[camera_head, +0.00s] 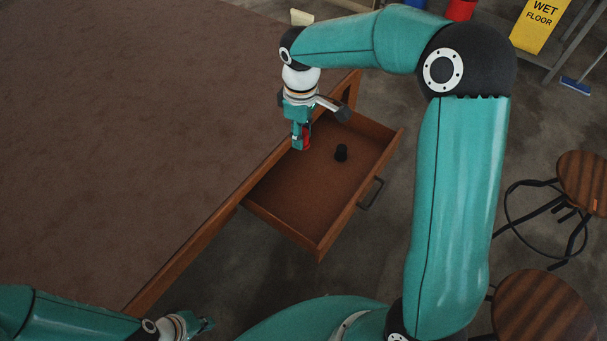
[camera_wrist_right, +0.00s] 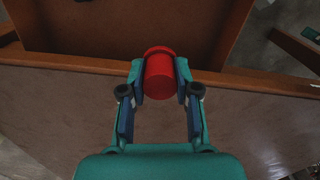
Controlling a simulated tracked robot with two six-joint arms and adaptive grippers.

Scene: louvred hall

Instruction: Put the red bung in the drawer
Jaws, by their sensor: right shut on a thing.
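The red bung (camera_wrist_right: 159,75) is gripped between the fingers of my right gripper (camera_wrist_right: 160,80) in the right wrist view. In the head view the red bung (camera_head: 307,138) shows as a small red patch at the tip of my right gripper (camera_head: 302,140), over the back left part of the open drawer (camera_head: 290,208). I cannot tell whether the bung touches the drawer floor. My left gripper (camera_head: 205,325) is low at the left, away from the drawer; its fingers are too small to read.
The drawer's handle (camera_head: 371,194) faces right. A wide brown tabletop (camera_head: 130,110) fills the left. Two round stools (camera_head: 583,182) stand at the right, and a yellow wet floor sign (camera_head: 540,24) at the back.

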